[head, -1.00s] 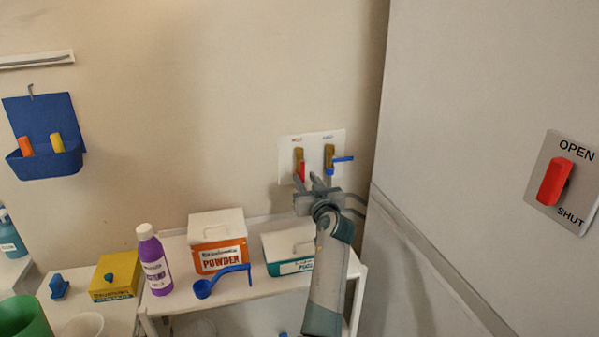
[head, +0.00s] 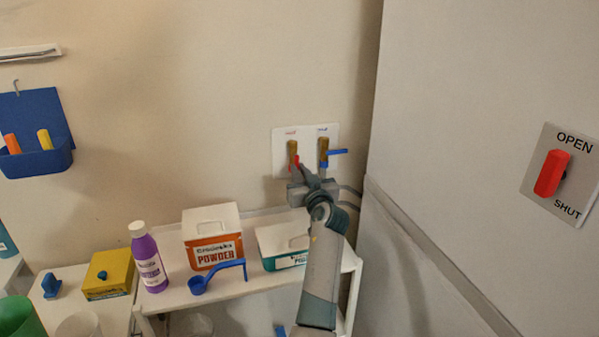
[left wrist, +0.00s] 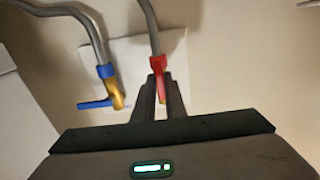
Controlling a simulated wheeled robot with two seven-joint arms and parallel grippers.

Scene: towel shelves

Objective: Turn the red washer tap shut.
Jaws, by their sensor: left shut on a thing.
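The red washer tap (head: 297,161) is on the left of a white wall plate (head: 307,133), with a brass body. A blue tap (head: 336,152) sits to its right, its lever pointing sideways to the right. My left gripper (head: 303,170) is at the red tap from below. In the left wrist view the two fingers of my left gripper (left wrist: 160,92) are shut on the red tap's handle (left wrist: 161,91), which lies between them. The fingers hide part of the handle, so its exact angle is hard to read. My right gripper is not in view.
A white shelf (head: 224,290) below holds a purple bottle (head: 148,258), an orange powder box (head: 212,238), a blue scoop (head: 217,275) and a teal-and-white box (head: 283,245). A grey panel with a red OPEN/SHUT switch (head: 552,173) stands at right. Hoses hang below the taps.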

